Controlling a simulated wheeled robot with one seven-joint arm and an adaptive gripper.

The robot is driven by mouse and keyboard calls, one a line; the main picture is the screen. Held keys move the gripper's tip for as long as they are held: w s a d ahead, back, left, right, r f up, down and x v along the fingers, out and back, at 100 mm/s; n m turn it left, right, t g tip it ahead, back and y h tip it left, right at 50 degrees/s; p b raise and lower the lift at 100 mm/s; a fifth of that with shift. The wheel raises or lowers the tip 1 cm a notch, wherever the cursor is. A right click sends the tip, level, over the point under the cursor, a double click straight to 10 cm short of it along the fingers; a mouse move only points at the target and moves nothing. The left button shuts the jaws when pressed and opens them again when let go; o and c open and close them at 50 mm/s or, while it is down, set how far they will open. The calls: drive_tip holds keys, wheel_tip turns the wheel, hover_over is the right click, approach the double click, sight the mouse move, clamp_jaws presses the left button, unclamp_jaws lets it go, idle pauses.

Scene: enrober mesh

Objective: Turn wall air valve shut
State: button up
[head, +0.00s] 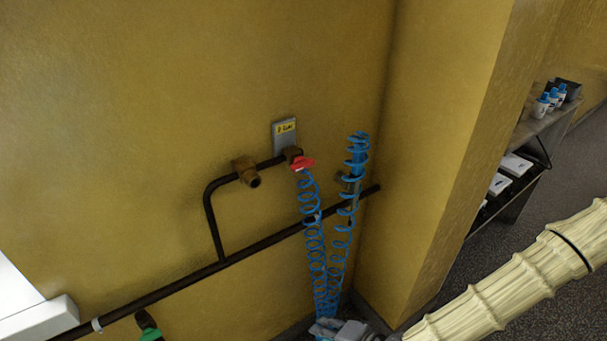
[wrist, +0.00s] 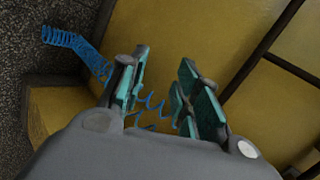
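The wall air valve has a red handle (head: 303,163) on a brown body at the right end of a dark pipe branch, below a grey plate with a yellow label (head: 285,128). The handle sticks out to the right of the body; I cannot tell its exact turn. A blue coiled hose (head: 312,220) hangs just below it. My gripper (head: 325,328) shows partly at the bottom edge of the head view, well below the valve. In the wrist view its teal-padded fingers (wrist: 160,88) are apart, with blue hose coils (wrist: 150,105) seen between and behind them. The red handle is not visible there.
A brown fitting (head: 246,172) sits left on the same branch. A long dark pipe (head: 260,246) runs along the yellow wall. A green-handled valve (head: 150,327) is at lower left. The wall corner (head: 440,150) juts out at right, with a shelf (head: 530,125) beyond.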

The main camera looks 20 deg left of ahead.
drive_tip(key=w+a+r+m+t+y+b, duration=0.1)
drive_tip(key=w+a+r+t+y, duration=0.15)
drive_tip(key=w+r, duration=0.45)
drive_tip(key=w+a+r+m+t+y, duration=0.1)
drive_tip(key=w+a+r+t, duration=0.15)
drive_tip(key=r, duration=0.85)
drive_tip(key=m+t+y, duration=0.1)
drive_tip(key=t+y, duration=0.1)
approach(305, 167)
drive_tip(key=p+x, duration=0.1)
drive_tip(key=x, duration=0.9)
drive_tip(key=shift+w+a, duration=0.25)
drive_tip(key=shift+a, duration=0.05)
drive_tip(key=shift+c, duration=0.4)
drive_tip(key=c, duration=0.6)
